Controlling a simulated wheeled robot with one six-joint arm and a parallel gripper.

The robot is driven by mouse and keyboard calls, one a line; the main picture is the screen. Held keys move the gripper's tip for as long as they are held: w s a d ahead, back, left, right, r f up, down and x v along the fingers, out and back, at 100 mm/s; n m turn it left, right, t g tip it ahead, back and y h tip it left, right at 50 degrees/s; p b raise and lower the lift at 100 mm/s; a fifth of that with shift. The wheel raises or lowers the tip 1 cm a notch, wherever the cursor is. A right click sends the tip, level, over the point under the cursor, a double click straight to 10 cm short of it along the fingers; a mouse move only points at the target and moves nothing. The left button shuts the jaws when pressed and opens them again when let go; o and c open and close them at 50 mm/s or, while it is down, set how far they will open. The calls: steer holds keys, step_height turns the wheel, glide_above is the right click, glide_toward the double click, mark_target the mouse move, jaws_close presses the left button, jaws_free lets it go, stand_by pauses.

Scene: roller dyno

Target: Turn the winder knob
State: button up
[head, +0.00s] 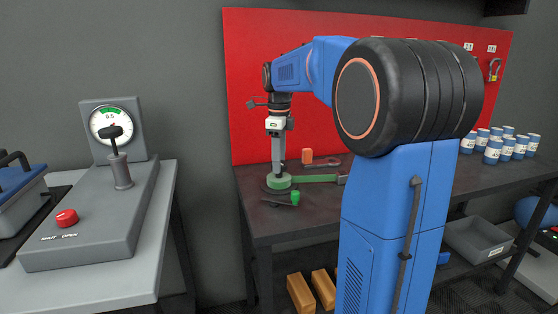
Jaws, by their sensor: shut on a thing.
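The winder is a round green body (272,184) on a dark round base on the workbench, in the middle of the head view. A flat green strip (316,178) runs from it to the right. My gripper (280,172) points straight down from my blue arm onto the top of the green body. It is shut on the winder knob, which is mostly hidden by the fingers. I cannot tell how far the knob has been turned.
A small green piece (295,198) and an orange block (307,156) lie near the winder. The dark workbench (290,225) stands before a red panel (247,80). Several blue-and-white cans (493,152) stand at right. A grey lever-and-gauge console (85,235) is at left.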

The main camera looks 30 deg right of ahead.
steer(key=m, duration=0.5)
steer(key=shift+m, duration=0.3)
steer(key=m, duration=0.4)
steer(key=shift+m, duration=0.3)
steer(key=o, duration=1.1)
steer(key=shift+c, duration=0.2)
step_height(320, 180, up, 17)
steer(key=shift+r, duration=0.2)
